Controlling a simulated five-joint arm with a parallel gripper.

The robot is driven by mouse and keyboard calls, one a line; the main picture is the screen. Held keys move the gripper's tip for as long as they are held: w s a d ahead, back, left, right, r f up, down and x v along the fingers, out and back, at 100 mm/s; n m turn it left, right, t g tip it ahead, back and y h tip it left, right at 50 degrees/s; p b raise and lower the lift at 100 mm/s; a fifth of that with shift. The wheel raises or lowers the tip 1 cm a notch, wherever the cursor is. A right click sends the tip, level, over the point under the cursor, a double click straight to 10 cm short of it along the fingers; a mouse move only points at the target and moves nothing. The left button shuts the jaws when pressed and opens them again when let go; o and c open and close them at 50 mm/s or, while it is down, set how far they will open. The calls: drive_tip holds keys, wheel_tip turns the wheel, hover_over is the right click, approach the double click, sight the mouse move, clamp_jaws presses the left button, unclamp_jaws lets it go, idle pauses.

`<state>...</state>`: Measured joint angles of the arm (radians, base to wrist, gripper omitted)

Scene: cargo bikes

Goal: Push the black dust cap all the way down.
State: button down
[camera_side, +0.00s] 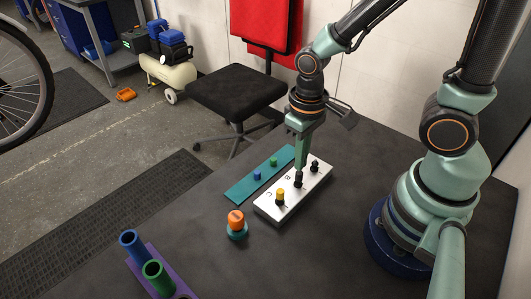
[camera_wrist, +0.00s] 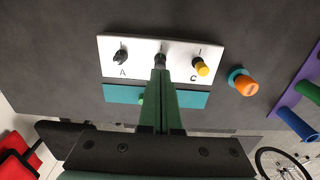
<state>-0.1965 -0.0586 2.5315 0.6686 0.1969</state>
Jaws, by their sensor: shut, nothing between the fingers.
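A white block (camera_side: 265,207) on the dark table carries a row of three upright pieces. The middle piece is black (camera_side: 298,181), and another black piece (camera_side: 315,166) stands at the right end; it also shows by the letter A in the wrist view (camera_wrist: 121,56). A yellow piece (camera_side: 280,195) stands at the near end, by the letter C. My gripper (camera_side: 300,168) points down with its fingers together, tips right over the middle black piece. In the wrist view the fingers (camera_wrist: 159,76) partly hide that piece (camera_wrist: 160,59). I cannot tell whether the tips touch it.
A teal strip (camera_side: 240,190) with a blue piece (camera_side: 257,175) and a green piece (camera_side: 273,161) lies behind the block. An orange knob (camera_side: 236,217) on a teal base stands to the left. A purple holder (camera_side: 150,268) with coloured tubes is at the front left. The table between is clear.

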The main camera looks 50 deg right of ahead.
drive_tip(key=shift+f, duration=0.15)
idle(0.5)
drive_tip(key=shift+f, duration=0.85)
drive_tip(key=shift+r, duration=3.05)
drive_tip(key=w+d+r+t, duration=0.1)
drive_tip(key=d+r+t, duration=0.1)
drive_tip(key=r, duration=0.4)
drive_tip(key=w+d+r+t, duration=0.2)
drive_tip(key=d+r+t, duration=0.1)
drive_tip(key=r, duration=0.3)
drive_tip(key=shift+w+r+t, duration=0.15)
drive_tip(key=shift+w+t, duration=0.1)
drive_tip(key=shift+t, duration=0.05)
